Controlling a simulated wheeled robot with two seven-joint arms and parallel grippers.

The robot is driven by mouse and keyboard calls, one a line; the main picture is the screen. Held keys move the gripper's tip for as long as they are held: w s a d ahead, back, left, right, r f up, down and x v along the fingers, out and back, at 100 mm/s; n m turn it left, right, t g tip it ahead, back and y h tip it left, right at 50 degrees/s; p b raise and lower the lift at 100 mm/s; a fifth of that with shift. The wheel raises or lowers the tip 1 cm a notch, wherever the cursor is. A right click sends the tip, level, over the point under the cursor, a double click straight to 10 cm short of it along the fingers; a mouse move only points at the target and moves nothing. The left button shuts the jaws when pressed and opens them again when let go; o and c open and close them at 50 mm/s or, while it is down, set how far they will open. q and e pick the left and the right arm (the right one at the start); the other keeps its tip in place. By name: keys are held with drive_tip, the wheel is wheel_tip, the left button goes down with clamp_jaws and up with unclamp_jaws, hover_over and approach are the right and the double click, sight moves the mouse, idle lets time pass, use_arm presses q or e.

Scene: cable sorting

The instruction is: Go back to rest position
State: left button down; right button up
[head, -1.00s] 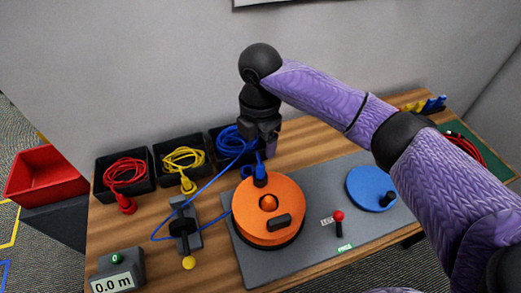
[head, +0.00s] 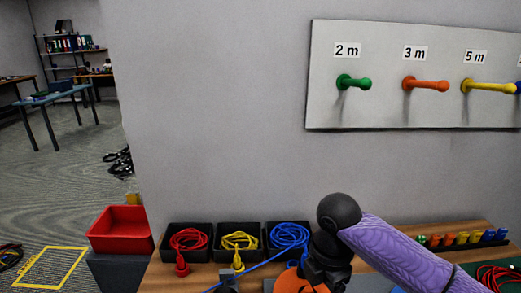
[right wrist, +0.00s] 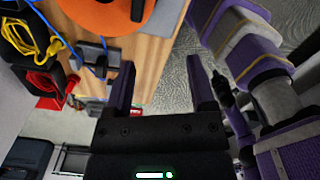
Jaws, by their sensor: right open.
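My right gripper (head: 328,272) is at the lower middle of the head view, just right of the bin with the blue cable. In the right wrist view its two fingers (right wrist: 162,85) are spread apart with nothing between them. The purple right arm comes in from the lower right. The left gripper is in neither view. A blue cable (head: 289,236) lies coiled in a black bin, with a strand running down to the left. An orange reel (head: 298,282) is partly hidden by the gripper.
Black bins beside it hold a red cable (head: 187,240) and a yellow cable (head: 240,241). A red crate (head: 120,230) stands left of the table. A wall board (head: 420,110) carries coloured pegs. Several coloured connectors (head: 461,238) stand in a row at the back right.

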drive_tip(key=s+a+f+m+t+y, duration=0.1)
drive_tip(key=s+a+f+m+y, duration=0.2)
drive_tip(key=s+a+f+m, duration=0.55)
drive_tip(key=s+d+f+m+t+h, duration=0.2)
drive_tip(key=s+d+m+h, duration=0.1)
drive_tip(key=s+d+m, duration=0.95)
wheel_tip(320, 180, down, 17)
drive_tip(key=s+g, duration=0.1)
drive_tip(key=s, duration=0.2)
drive_tip(key=s+d+f+g, duration=0.1)
drive_tip(key=s+d+f, duration=0.1)
drive_tip(key=s+f, duration=0.9)
drive_tip(key=s, duration=0.2)
drive_tip(key=shift+s+d+f+n, duration=0.3)
drive_tip(key=shift+s+d+n, duration=0.05)
drive_tip(key=shift+n, duration=0.05)
